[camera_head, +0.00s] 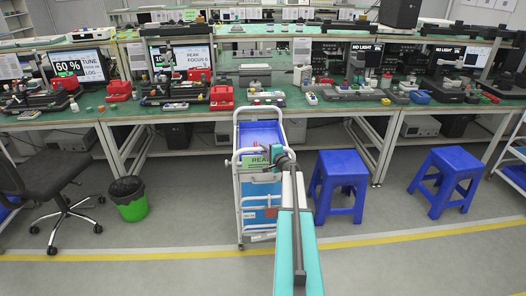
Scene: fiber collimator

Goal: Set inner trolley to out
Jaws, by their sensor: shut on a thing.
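A white-framed trolley (239,218) with a blue top tray (259,133) and blue panels stands in the middle, at the front edge of the green workbench. A green label with dark lettering (255,161) is on its near end. My arm reaches up from the bottom of the view to the trolley's near top rail. My gripper (268,151) is at that rail, just right of the label, and is shut on the trolley's handle rail. The fingertips are small and partly hidden by my wrist.
Two blue stools (340,172) (445,181) stand right of the trolley. A black chair (50,185) and a green bin (130,198) are at the left. A yellow floor line (150,253) crosses the grey floor, which is clear in front.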

